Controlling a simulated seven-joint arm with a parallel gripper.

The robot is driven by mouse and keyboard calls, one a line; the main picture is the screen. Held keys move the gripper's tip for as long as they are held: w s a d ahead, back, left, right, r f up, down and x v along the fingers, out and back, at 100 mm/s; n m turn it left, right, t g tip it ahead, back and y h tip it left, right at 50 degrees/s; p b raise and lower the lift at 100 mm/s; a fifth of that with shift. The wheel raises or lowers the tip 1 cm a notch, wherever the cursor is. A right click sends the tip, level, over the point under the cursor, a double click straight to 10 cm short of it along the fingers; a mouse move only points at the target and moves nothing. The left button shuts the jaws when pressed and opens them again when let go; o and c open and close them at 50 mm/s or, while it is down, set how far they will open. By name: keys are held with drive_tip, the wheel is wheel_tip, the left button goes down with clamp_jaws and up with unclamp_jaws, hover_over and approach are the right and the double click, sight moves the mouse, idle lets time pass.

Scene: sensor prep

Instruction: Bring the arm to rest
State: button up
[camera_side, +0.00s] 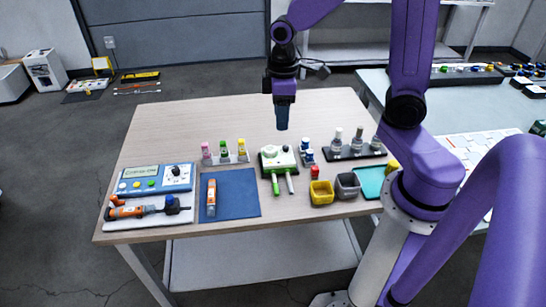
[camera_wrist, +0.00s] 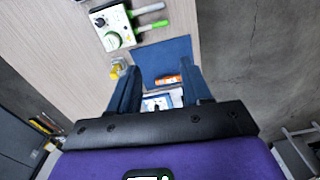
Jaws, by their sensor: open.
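My gripper (camera_side: 282,118) hangs in the air above the back middle of the wooden table (camera_side: 170,125), pointing down. It holds nothing. In the wrist view my gripper (camera_wrist: 165,95) has its two blue fingers apart, with the table far below them. The purple arm is raised and bent over the table from the right. No object touches the fingers.
Below stand a white-and-green device (camera_side: 279,160), a blue mat (camera_side: 243,192) with an orange tool (camera_side: 211,197), a blue control box (camera_side: 155,178), a rack of vials (camera_side: 225,158), a yellow bin (camera_side: 321,192) and a grey bin (camera_side: 347,185). The table's back left is clear.

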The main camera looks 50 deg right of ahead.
drive_tip(key=s+a+r+n, duration=0.1)
drive_tip(key=s+a+n, duration=0.1)
drive_tip(key=s, duration=0.7)
drive_tip(key=s+a+r+n, duration=0.2)
drive_tip(key=s+a, duration=0.1)
drive_tip(key=s, duration=0.7)
drive_tip(key=shift+a+r+n, duration=0.15)
drive_tip(key=shift+n, duration=0.15)
